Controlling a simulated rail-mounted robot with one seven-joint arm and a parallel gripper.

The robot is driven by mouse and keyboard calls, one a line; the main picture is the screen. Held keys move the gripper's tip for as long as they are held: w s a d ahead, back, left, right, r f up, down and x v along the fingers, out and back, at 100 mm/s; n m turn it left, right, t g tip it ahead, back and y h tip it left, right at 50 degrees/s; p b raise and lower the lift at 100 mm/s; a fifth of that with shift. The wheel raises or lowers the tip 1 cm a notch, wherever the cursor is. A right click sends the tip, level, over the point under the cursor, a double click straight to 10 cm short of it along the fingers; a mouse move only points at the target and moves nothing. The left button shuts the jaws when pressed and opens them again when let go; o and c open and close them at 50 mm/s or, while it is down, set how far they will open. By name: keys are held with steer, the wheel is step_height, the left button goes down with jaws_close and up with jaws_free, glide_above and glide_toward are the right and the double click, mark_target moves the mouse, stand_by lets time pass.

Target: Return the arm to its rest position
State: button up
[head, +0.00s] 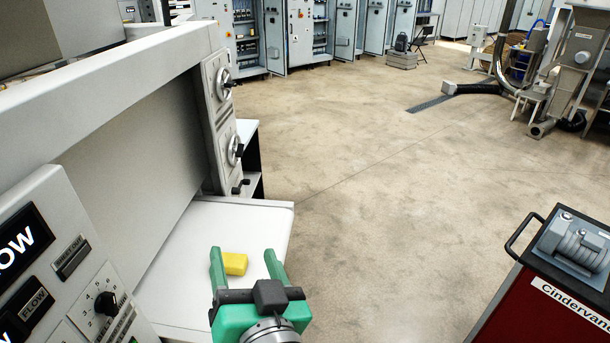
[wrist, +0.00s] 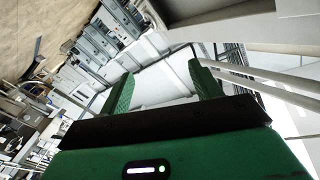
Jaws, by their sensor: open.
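My gripper (head: 246,268) shows at the bottom of the head view, with its two green fingers apart and pointing away from the camera, over the white tray shelf (head: 215,225) of the sheeter. A yellow block (head: 235,263) appears between the fingers in the head view; it seems to lie on the shelf beyond them, and I cannot tell the gap. In the wrist view my gripper (wrist: 163,88) is open with nothing between its fingers. That view is strongly tilted and looks out toward the room, and the yellow block does not show in it.
The sheeter's control panel (head: 65,270) and its side plate with knobs (head: 222,120) stand at the left. A red cart (head: 545,300) with a grey motor unit (head: 578,243) stands at the lower right. Grey cabinets (head: 300,35) line the back. The floor between is clear.

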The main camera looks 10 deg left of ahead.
steer(key=s+d+r+t+h, duration=0.4)
steer(key=d+r, duration=0.2)
steer(key=r, duration=0.4)
steer(key=s+d+r+t+h, duration=0.3)
steer(key=s+d+r+t, duration=0.15)
steer(key=r, duration=0.55)
step_height(320, 180, up, 18)
steer(key=s+d+h+p, duration=0.1)
steer(key=d+p, duration=0.1)
steer(key=p, duration=1.4)
steer(key=shift+s+r+m, duration=0.15)
steer(key=shift+s+m, duration=0.1)
steer(key=shift+m, duration=0.15)
steer(key=shift+t, duration=0.25)
steer(key=shift+c, duration=0.4)
